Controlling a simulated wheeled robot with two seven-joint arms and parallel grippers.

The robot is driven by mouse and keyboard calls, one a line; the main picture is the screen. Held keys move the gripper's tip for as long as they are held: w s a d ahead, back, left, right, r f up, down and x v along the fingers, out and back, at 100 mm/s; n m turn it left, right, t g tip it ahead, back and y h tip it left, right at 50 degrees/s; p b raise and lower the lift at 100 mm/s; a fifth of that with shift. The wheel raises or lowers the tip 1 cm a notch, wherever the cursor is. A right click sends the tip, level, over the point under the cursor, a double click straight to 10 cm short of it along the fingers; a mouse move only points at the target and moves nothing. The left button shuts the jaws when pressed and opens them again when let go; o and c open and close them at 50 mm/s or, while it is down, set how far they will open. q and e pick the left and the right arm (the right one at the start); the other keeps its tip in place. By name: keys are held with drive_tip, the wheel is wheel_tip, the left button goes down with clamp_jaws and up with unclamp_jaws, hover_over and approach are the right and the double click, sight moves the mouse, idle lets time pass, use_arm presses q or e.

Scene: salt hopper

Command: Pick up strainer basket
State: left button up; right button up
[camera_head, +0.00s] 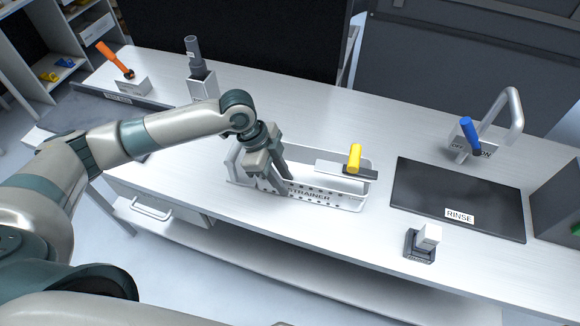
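A white, long holder (325,200) labelled STRAINER, with a row of dark holes in its front wall, stands on the counter in the middle of the view. A yellow handle (354,158) sits on a flat white and dark bar at its right end. No separate basket can be made out; the holder's left part is hidden behind my gripper. My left gripper (274,184) points down at the holder's left end, its fingers at or just inside the walls. Whether the fingers touch or hold anything cannot be told. My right gripper is out of view.
A dark mat (450,185) labelled RINSE lies to the right, with a tap (510,110) and blue lever (469,132) behind. A small white block on a dark base (423,240) stands near the front edge. An orange-handled lever (108,54) and grey bottle (194,55) stand back left.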

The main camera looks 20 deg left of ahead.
use_arm(q)
drive_tip(key=shift+d+f, duration=0.15)
drive_tip(key=shift+f, duration=0.25)
drive_tip(key=shift+c, duration=0.3)
clamp_jaws()
drive_tip(key=shift+w+r, duration=0.1)
idle(1.0)
